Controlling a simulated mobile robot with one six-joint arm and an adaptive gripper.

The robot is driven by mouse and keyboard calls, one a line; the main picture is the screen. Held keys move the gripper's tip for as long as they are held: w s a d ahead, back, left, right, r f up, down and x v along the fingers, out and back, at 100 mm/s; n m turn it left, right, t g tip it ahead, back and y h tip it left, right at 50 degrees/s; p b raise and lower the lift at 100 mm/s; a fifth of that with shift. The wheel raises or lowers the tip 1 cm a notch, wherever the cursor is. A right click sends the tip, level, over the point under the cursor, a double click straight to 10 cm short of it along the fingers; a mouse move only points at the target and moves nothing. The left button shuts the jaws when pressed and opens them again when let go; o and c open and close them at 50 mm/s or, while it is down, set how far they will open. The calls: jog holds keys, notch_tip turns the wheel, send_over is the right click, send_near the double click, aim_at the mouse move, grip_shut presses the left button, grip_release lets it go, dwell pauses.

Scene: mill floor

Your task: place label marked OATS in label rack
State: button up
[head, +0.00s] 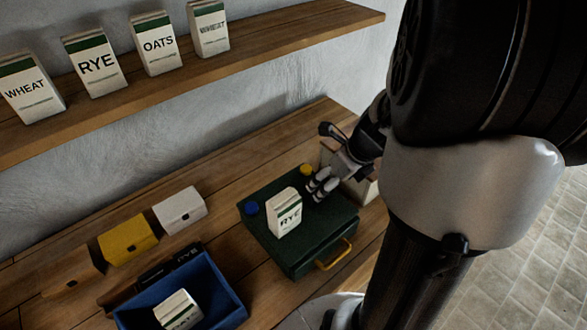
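I can make out no loose label marked OATS. The word OATS shows on a white and green packet (155,43) on the wall shelf. A dark strip (160,273) behind the blue bin bears pale letters, apparently RYE; I cannot tell whether it is the label rack. My gripper (314,189) is over the right back part of the dark green case, beside a yellow knob (306,169). Its fingers are small here, and I cannot tell whether they are apart or hold anything.
A RYE packet (285,213) stands on the green case (325,232), which has a blue knob (251,208) and yellow handle. A blue bin (228,298) holds another packet. Brown, yellow (127,240) and white boxes stand near the wall. More packets line the shelf (290,33).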

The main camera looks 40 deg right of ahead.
jog(key=b+x, duration=0.1)
jog(key=x, duration=0.2)
jog(key=b+x, duration=0.2)
jog(key=x, duration=0.1)
jog(key=d+b+x, duration=0.1)
jog(key=x, duration=0.2)
jog(key=shift+a, duration=0.1)
jog(key=shift+r, duration=0.1)
jog(key=c, duration=1.2)
